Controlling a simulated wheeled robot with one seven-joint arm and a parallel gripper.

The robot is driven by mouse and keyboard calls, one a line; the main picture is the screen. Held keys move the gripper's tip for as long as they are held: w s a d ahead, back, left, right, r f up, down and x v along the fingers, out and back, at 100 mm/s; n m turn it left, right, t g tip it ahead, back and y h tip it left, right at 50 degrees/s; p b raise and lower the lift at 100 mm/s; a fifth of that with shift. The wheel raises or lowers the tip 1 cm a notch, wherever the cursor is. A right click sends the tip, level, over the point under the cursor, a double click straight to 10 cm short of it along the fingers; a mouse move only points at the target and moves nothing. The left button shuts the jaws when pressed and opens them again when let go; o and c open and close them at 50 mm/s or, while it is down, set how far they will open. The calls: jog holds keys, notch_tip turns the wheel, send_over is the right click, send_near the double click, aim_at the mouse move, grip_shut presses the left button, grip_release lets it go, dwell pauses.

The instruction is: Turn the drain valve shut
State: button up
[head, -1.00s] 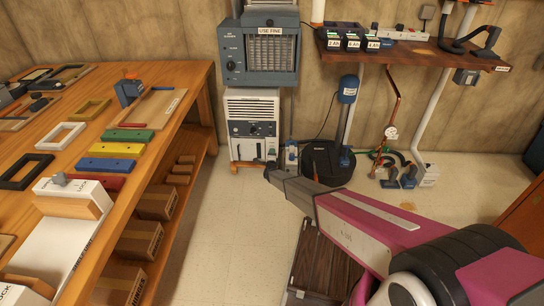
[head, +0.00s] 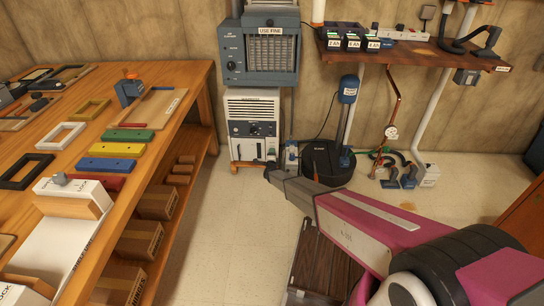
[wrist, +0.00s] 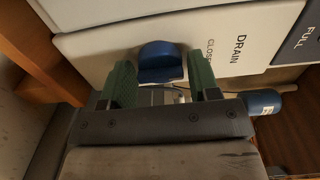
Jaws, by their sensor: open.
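The drain valve shows in the wrist view as a blue knob (wrist: 160,62) on a white panel, beside printed words reading DRAIN and what looks like CLOSE. My gripper (wrist: 161,80) is open, with one green finger pad on either side of the knob. Small gaps seem to remain between pads and knob; I cannot tell whether either touches. In the head view the white unit (head: 252,108) stands on the floor against the wall, and my gripper (head: 274,173) is at its lower right front. The knob cannot be made out there.
A grey-blue heater-like box (head: 262,55) labelled USE FINE is above the white unit. A wooden workbench (head: 190,85) stands at the left. A black round tub (head: 322,165) with a blue-topped pump stands close right of the gripper. A shelf (head: 420,48) hangs at the right.

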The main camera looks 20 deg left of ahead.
jog(key=v, duration=1)
jog(key=shift+s, duration=0.4)
jog(key=s+d+r+n+g, duration=0.3)
jog(key=d+r+n+g, duration=0.15)
jog(key=d+r, duration=0.7)
jog(key=s+d+r+n+g, duration=0.2)
jog(key=d+r+n+g, duration=0.25)
jog(key=d+r, duration=0.75)
jog(key=s+d+r+n+g+h, duration=0.1)
jog(key=s+d+r, duration=0.3)
jog(key=s+d, duration=0.4)
jog(key=s+d+r+n+g+h, duration=0.2)
jog(key=s+d+r+n+g, duration=0.1)
jog(key=s+d, duration=0.6)
jog(key=s+d+r+n+g+h, duration=0.1)
jog(key=s+d+r+g, duration=0.3)
jog(key=s+d, duration=0.5)
jog(key=d+r+n, duration=0.1)
jog(key=d+r, duration=0.1)
jog(key=d, duration=0.1)
jog(key=shift+s, duration=0.2)
jog(key=shift+a+f, duration=0.1)
